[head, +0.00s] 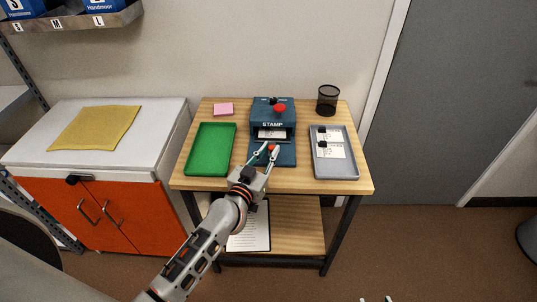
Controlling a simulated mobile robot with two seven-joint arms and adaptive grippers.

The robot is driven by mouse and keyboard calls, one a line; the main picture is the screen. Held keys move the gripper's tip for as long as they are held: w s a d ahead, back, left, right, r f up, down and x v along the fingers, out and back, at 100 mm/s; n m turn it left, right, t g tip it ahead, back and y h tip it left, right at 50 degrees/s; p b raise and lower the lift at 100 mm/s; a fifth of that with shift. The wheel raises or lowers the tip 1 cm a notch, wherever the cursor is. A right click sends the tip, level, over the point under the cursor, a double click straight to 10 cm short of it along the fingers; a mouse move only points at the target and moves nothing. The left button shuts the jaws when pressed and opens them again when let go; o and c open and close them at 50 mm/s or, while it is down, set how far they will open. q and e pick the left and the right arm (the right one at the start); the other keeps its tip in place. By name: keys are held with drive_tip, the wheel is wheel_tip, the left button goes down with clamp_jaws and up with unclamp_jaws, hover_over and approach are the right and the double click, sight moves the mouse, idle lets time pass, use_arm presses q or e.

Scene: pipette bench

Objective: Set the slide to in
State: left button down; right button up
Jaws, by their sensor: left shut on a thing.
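The blue stamp machine (272,107), marked STAMP, stands at the back middle of the wooden table. It has a red knob (280,108) on top. A white card (272,134) shows in its front opening, and a blue base (287,156) reaches forward. My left gripper (268,149) is at this front part, its fingers closed about a small red knob (272,147), seemingly the slide's handle. The fingers partly hide the slide, so how far in it sits is hard to tell. Two pale tips at the bottom edge seem to be my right gripper (375,299), almost wholly cut off.
A green tray (190,168) lies left of the machine, and a grey tray (346,172) with cards and black stamps lies right. A pink pad (223,109) and a black mesh cup (327,99) stand at the back. A clipboard (250,238) lies on the lower shelf.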

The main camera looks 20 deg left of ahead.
use_arm(q)
drive_tip(key=shift+w+a, duration=0.25)
drive_tip(key=shift+w, duration=0.8)
drive_tip(key=shift+w+a+r, duration=0.1)
drive_tip(key=shift+a, duration=0.05)
drive_tip(key=c, duration=2)
unclamp_jaws()
drive_tip(key=shift+o, duration=0.2)
drive_tip(key=shift+w, duration=0.2)
drive_tip(key=shift+s, duration=0.15)
drive_tip(key=s, duration=0.7)
drive_tip(key=s+a, duration=0.1)
drive_tip(key=s, duration=0.3)
drive_tip(key=shift+a, duration=0.1)
drive_tip(key=shift+s, duration=0.4)
